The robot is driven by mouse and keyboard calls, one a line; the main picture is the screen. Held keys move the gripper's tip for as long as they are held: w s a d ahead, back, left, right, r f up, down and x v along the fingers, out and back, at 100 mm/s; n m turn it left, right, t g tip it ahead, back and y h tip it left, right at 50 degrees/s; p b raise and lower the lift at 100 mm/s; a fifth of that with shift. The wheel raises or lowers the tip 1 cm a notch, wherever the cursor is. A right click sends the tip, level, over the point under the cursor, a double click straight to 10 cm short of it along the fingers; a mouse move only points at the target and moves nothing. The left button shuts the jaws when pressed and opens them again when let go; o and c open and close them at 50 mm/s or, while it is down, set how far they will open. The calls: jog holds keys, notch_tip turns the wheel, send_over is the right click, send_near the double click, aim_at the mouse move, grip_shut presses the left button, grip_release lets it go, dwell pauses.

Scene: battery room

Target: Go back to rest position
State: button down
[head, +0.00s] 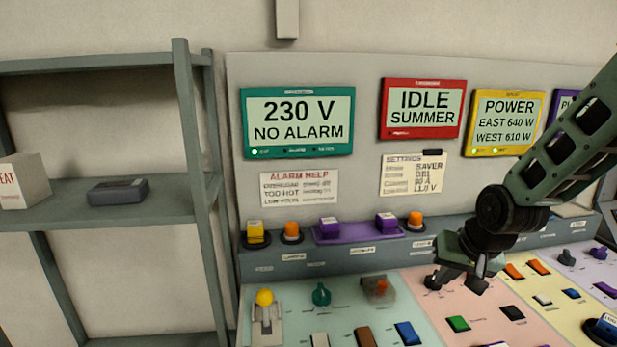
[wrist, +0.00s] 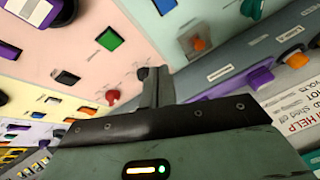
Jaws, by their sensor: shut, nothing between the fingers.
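My gripper (head: 458,282) hangs from my green arm at the right of the head view, over the upper part of the pink panel section. Its fingers are shut with nothing visible between them. In the wrist view the shut gripper (wrist: 157,80) points towards the sloping control panel. The panel's pink section (head: 470,325) lies below it. A dark knob (head: 431,281) sits close to the fingertips; I cannot tell whether they touch it.
A grey shelf (head: 110,203) with a dark device (head: 118,191) and a white box (head: 22,181) stands at the left. The teal screen (head: 298,121), red screen (head: 422,109) and yellow screen (head: 504,122) are on the wall. Buttons and switches cover the panel.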

jog(key=s+a+r+n+g, duration=0.3)
jog(key=s+a+n, duration=0.3)
jog(key=s+a, duration=0.7)
jog(key=s+a+r+n+g, duration=0.1)
jog(key=s+a+n, duration=0.2)
jog(key=s, duration=1)
jog(key=shift+a+r+n+g+h, duration=0.2)
jog(key=shift+r+n+g+h, duration=0.15)
jog(key=shift+n, duration=0.65)
dwell(0.7)
